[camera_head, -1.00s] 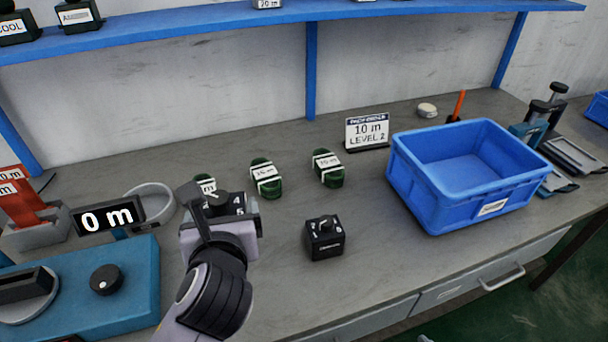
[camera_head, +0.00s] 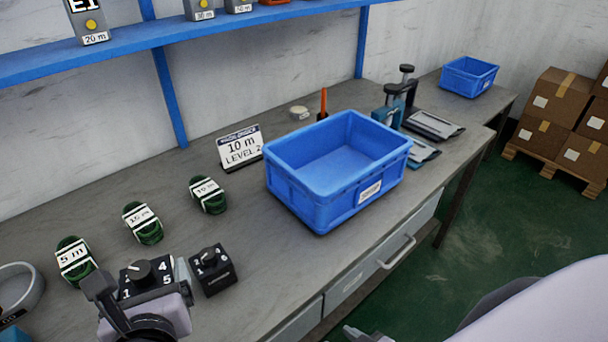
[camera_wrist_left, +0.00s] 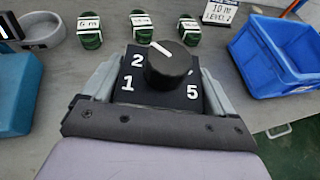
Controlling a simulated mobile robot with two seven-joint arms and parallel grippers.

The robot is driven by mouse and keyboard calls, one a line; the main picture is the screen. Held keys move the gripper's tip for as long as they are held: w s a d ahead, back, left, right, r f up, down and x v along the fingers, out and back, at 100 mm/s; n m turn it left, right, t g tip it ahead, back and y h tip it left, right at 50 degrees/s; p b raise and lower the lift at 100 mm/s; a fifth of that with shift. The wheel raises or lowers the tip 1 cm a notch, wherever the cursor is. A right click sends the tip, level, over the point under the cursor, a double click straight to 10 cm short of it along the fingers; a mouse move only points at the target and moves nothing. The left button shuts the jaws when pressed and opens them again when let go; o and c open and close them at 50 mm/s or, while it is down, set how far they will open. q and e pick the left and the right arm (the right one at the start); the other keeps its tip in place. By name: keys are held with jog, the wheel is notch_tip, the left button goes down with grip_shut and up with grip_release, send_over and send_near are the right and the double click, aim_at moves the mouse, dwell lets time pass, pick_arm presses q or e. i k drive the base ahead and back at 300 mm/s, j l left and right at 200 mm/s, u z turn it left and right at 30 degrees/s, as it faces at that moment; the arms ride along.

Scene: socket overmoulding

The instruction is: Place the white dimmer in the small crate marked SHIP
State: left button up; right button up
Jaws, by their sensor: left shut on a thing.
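My left gripper (camera_head: 145,278) is shut on a black dial box (camera_head: 135,282) with white numbers and a round knob. In the left wrist view the held dial box (camera_wrist_left: 190,95) sits upright between the two grey fingers, its knob facing up. I see no white dimmer; a second black dial box (camera_head: 212,270) stands on the bench just right of the held one. A small blue crate (camera_head: 470,90) stands at the far back right, with no readable label. A grey tip at the bottom edge may be my right gripper (camera_head: 360,333), mostly cut off.
A larger blue crate (camera_head: 315,205), empty with an unreadable label, stands mid-bench. Several green coils (camera_head: 143,223) lie behind the dial boxes. A sign (camera_head: 240,148) reads 10 m, LEVEL 2. Grey devices (camera_head: 433,125) sit beyond the larger crate. A shelf (camera_head: 200,32) runs above.

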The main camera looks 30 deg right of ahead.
aim_at(355, 162)
jog(key=i+l, duration=0.1)
jog(key=l, duration=0.75)
jog(key=i+l, duration=0.1)
jog(key=l, duration=0.75)
jog(key=i+l, duration=0.1)
jog(key=l, duration=0.75)
jog(key=i+l, duration=0.1)
jog(key=l, duration=0.75)
jog(key=i+l, duration=0.2)
jog(key=l, duration=0.15)
jog(key=i, duration=0.3)
